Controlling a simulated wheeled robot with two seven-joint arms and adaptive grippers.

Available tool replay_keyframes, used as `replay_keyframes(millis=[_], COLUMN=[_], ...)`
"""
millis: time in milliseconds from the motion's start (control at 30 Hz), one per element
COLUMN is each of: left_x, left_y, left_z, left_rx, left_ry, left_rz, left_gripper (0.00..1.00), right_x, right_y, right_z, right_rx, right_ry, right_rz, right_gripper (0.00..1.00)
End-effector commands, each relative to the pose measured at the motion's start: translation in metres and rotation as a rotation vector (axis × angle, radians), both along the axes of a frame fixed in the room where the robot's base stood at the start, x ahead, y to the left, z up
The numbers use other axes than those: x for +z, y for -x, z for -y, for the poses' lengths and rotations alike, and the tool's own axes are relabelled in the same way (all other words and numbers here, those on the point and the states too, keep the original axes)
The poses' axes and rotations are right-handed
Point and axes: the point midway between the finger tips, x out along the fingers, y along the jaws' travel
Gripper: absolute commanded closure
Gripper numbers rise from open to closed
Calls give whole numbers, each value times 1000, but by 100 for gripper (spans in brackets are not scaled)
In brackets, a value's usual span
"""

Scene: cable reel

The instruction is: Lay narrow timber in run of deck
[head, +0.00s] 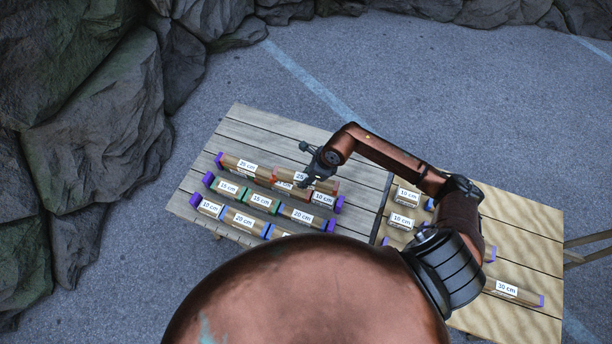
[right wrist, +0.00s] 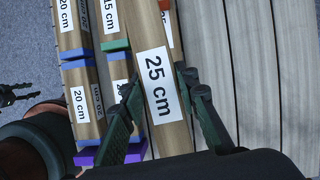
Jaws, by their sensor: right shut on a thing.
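My right gripper (head: 308,172) is shut on a brown timber labelled 25 cm (right wrist: 158,85), over the back row of the deck. In the right wrist view its dark fingers (right wrist: 163,105) lie on both sides of the timber. The held timber partly covers that row, and I cannot tell whether it touches it. The back row shows a 20 cm timber (head: 246,165) and a 15 cm timber (head: 322,198) with orange-red edges. A dark jointed shape at the left edge of the wrist view looks like my left gripper (right wrist: 15,95); its jaws are unclear.
Nearer rows hold labelled timbers with green, blue and purple pieces, such as a 15 cm timber (head: 264,201) and a 20 cm timber (head: 243,219). Loose timbers, including a 30 cm one (head: 508,289), lie on the lighter table (head: 530,225). The grey boards (head: 262,122) behind are bare.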

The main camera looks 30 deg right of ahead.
Motion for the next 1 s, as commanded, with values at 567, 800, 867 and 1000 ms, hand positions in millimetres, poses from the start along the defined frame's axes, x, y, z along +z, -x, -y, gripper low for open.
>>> replay_keyframes(millis=[567, 800, 867, 1000], left_x=[-15, -33, -38, -47], left_y=[11, 15, 16, 18], left_z=[0, 0, 0, 0], left_rx=[1, 0, 0, 0], left_ry=[0, 0, 0, 0], left_rz=[-16, -23, -25, -29], left_gripper=[60, 60, 60, 60], right_x=[-22, -50, -57, -71], right_y=[-4, -4, -4, -4], right_z=[5, 5, 5, 6], right_rx=[-100, -98, -99, -99], right_ry=[-1, -1, -1, 0], right_rz=[-2, -3, -2, -3], right_gripper=[100, 100, 100, 100])
